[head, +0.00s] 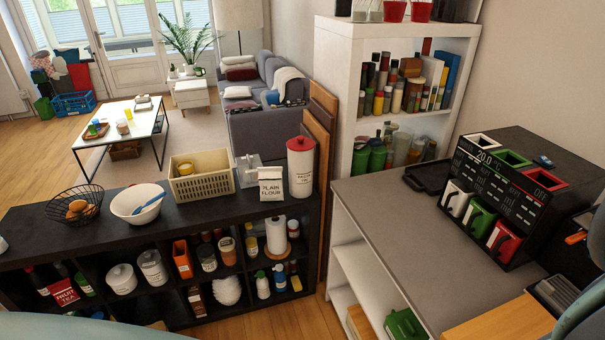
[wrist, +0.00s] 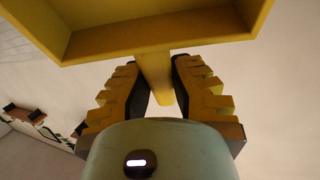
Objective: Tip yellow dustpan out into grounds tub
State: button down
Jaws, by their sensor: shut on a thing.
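The yellow dustpan (wrist: 150,42) fills the top of the wrist view, its pan running past the upper edge. Its handle (wrist: 155,72) comes down between the fingers of my gripper (wrist: 158,88), which is shut on it. The inside of the pan shows only in part, and I cannot tell what lies in it. Neither the dustpan nor my fingers show in the head view. I cannot identify the grounds tub; two white lidded tubs (head: 152,267) stand in the dark cube shelf, their labels too small to read.
The dark cube shelf (head: 200,222) carries a wire basket (head: 58,208), a white bowl (head: 136,204), a cream crate (head: 201,186), a flour bag (head: 271,184) and a red-lidded canister (head: 301,168). The grey counter (head: 420,240) is mostly bare, with a black rack (head: 490,205) at right.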

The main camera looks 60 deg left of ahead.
jog(key=w+d+f+g+y+b, duration=0.4)
jog(key=w+f+g+y+b, duration=0.1)
jog(key=f+g, duration=0.5)
jog(key=shift+w+f+y+b, duration=0.35)
jog(key=shift+w+y+b, duration=0.05)
jog(key=shift+w+y, duration=0.3)
jog(key=shift+s, duration=0.15)
dwell(0.4)
